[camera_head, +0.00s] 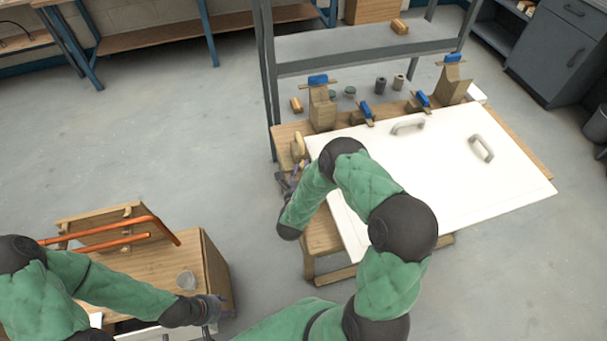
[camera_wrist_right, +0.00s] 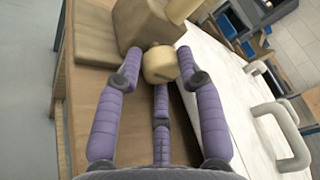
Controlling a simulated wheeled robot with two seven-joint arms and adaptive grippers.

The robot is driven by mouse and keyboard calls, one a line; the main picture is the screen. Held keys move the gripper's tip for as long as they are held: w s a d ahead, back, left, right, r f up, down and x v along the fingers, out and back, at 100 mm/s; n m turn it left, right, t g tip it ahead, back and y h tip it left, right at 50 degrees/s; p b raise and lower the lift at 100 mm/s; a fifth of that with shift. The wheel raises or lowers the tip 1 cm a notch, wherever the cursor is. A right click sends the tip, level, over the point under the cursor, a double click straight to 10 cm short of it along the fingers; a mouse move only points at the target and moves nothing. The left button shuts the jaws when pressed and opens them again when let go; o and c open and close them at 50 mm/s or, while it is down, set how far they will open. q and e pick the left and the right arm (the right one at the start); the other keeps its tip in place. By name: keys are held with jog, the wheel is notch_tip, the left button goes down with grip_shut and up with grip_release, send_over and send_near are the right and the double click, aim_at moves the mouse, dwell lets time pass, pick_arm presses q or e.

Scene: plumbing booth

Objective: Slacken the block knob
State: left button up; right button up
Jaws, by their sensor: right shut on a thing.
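The block knob (camera_wrist_right: 160,64) is a small, pale tan rounded piece in the right wrist view, at the near side of a brown block (camera_wrist_right: 140,22). My right gripper (camera_wrist_right: 160,70) has its purple fingers around the knob and is shut on it. In the head view, my right gripper (camera_head: 289,182) is at the left edge of the wooden table, just below a pale tan piece (camera_head: 298,147); its fingers are partly hidden by my arm. My left gripper (camera_head: 212,312) is low, beside the small wooden cabinet; its fingers are too small to judge.
A white panel with two handles (camera_head: 435,165) covers most of the table (camera_head: 292,130). Blue-topped clamps (camera_head: 318,82) stand along its far edge. Floor lies clear between cabinet and table.

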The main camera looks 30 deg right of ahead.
jog(key=shift+w+n+h+b, duration=0.1)
jog(key=shift+n+h+b, duration=0.2)
jog(key=shift+n+b, duration=0.3)
jog(key=shift+r+t, duration=0.1)
jog(key=shift+t, duration=0.2)
jog(key=o, duration=1.1)
jog(key=shift+a, duration=0.1)
